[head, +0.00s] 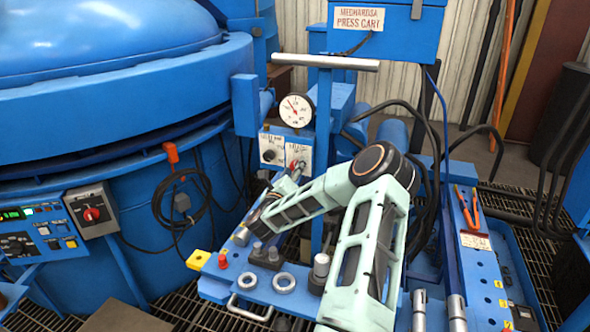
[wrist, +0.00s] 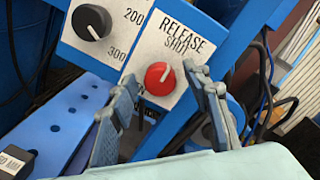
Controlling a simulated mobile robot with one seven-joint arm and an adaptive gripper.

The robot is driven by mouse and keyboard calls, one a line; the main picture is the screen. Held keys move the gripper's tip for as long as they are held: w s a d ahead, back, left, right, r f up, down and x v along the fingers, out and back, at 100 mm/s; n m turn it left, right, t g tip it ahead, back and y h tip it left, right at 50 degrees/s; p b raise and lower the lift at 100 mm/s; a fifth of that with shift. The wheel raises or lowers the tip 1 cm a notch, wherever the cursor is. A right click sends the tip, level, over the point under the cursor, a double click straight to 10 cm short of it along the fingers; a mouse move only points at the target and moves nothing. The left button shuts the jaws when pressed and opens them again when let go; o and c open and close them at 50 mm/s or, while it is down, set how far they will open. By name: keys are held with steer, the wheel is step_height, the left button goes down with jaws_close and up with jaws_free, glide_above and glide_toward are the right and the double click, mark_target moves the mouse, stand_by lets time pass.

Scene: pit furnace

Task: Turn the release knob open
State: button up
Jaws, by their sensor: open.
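The red release knob (wrist: 159,78) sits on a white plate lettered RELEASE and SHUT in the wrist view. Its white pointer mark slants up to the right. My gripper (wrist: 163,82) is open, with one finger to the left of the knob and one to the right. The fingers look apart from the knob; the exact depth between them is hard to tell. In the head view my gripper (head: 290,177) is at the small panel below the gauge, and the release plate (head: 299,152) shows just above it. The red knob is small and partly hidden there.
A black dial knob (wrist: 92,22) on another plate is left of the release plate. A round gauge (head: 295,110) and a grey crossbar (head: 325,62) stand above the panel. Black cables (head: 440,130) hang at the right. The blue cart top (head: 262,294) holds fittings and rings.

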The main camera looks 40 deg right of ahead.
steer(key=shift+w+d, duration=0.25)
steer(key=shift+d, duration=0.25)
steer(key=c, duration=1.2)
steer(key=shift+o, duration=0.2)
